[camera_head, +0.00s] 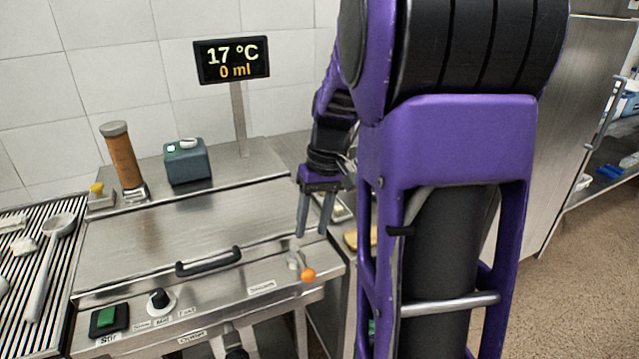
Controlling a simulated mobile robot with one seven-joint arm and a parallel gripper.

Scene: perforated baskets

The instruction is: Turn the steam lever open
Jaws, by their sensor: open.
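The steam lever, which I take to be the small metal lever with an orange ball knob (308,275), is on the right end of the steel machine's front panel. A label beside it is too small to read surely. My gripper (314,232) is open, with its fingers pointing down, just above and behind the orange knob in the picture. Nothing shows between the fingers. I cannot tell whether a finger touches the lever's metal stem (296,260).
The machine has a closed steel lid (190,225) with a black handle (208,262). A black knob (160,299) and green switch (107,318) are front left. A display (231,60) reads 17 °C, 0 ml. A slatted rack (20,290) holds utensils at left. My purple arm hides much of the right.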

